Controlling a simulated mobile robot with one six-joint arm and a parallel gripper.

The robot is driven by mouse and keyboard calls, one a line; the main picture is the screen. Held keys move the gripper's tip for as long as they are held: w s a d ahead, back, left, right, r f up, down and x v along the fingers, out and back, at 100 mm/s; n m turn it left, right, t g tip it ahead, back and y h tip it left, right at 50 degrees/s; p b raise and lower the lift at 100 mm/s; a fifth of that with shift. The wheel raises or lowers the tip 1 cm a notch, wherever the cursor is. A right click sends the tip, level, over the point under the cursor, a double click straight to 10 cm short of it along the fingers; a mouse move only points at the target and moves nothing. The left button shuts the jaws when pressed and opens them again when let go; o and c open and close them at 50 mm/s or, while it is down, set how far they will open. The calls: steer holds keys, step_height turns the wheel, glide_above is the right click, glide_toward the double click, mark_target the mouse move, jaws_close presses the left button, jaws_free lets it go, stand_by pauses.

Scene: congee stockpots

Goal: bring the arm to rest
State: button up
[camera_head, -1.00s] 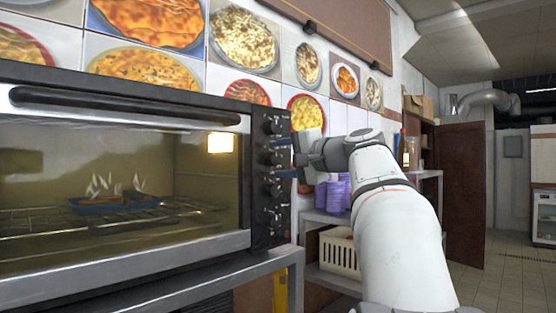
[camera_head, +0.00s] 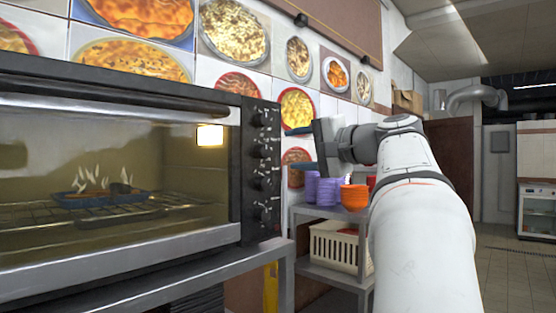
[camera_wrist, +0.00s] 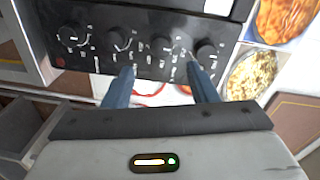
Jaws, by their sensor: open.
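My gripper (camera_head: 300,149) is right of the oven's control panel in the head view, in front of the tiled wall. Its two fingers are spread apart, one above the other, with nothing between them. In the wrist view my gripper (camera_wrist: 160,88) shows two blue fingers apart and empty, pointing at the dark knob panel (camera_wrist: 140,42). Whether the fingertips touch the panel is hard to tell, but the head view shows a gap beside it.
The oven (camera_head: 120,108) stands at left on a metal table (camera_head: 150,290), its door shut, a blue tray with food (camera_head: 95,198) inside. A shelf (camera_head: 325,212) holds purple cups (camera_head: 322,190), orange bowls (camera_head: 354,196) and, below, a cream basket (camera_head: 335,247). Open floor lies at right.

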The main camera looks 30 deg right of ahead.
steer(key=s+a+f+n+g+h+p, duration=0.15)
steer(key=a+f+n+g+p, duration=0.25)
steer(key=a+f+g+p, duration=0.85)
steer(key=s+a+f+n+h+p, duration=0.1)
steer(key=s+a+f+n+h, duration=0.1)
steer(key=s+f, duration=0.6)
steer(key=s+a+f+n+g+h+p, duration=0.1)
steer(key=s+a+f+n, duration=0.4)
steer(key=f, duration=0.9)
steer(key=s+h, duration=0.1)
steer(key=s, duration=0.2)
steer(key=shift+a+f+n+p, duration=0.15)
steer(key=shift+n+p, duration=0.2)
steer(key=shift+n, duration=0.05)
steer(key=shift+g, duration=0.25)
